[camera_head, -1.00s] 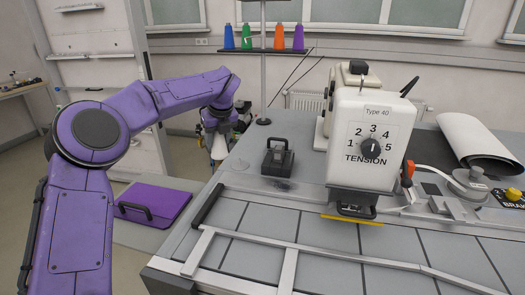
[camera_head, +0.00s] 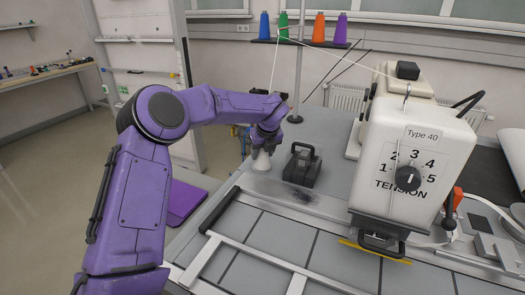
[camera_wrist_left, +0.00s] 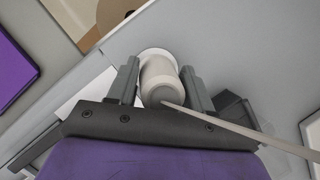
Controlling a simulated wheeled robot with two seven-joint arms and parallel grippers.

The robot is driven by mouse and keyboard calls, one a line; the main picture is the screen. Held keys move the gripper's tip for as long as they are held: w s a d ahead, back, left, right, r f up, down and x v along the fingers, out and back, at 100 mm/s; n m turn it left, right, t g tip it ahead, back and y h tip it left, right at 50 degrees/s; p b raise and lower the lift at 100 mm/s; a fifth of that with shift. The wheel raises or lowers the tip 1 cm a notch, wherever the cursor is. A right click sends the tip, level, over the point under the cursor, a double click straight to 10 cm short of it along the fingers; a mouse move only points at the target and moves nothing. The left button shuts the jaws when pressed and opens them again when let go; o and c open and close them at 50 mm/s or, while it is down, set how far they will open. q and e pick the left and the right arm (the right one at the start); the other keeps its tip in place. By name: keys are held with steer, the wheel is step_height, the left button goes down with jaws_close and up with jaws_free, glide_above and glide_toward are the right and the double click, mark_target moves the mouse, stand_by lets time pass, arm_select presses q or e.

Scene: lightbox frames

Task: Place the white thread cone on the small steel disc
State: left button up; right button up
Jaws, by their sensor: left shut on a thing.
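The white thread cone (camera_head: 262,161) stands upright under my left gripper (camera_head: 263,146), at the table's left edge area. In the left wrist view the cone (camera_wrist_left: 158,74) sits between the two grey fingers of the left gripper (camera_wrist_left: 161,82), which are shut on it. A pale round rim (camera_wrist_left: 151,53) shows beyond the cone; I cannot tell whether it is the cone's base or the small steel disc. The steel disc is not clearly visible in the head view. I cannot tell whether the cone touches the table. My right gripper is not in view.
A dark block with a handle (camera_head: 303,164) stands close right of the cone. The white tension machine (camera_head: 411,165) stands further right. A pale thread (camera_head: 275,70) runs down to the gripper from the rack of coloured cones (camera_head: 302,42). A purple case (camera_head: 187,201) lies lower left, beyond the table edge.

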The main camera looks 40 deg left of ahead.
arm_select(q)
steer(key=shift+s, duration=0.1)
steer(key=o, duration=1.1)
steer(key=b+v, duration=0.2)
steer(key=v, duration=1)
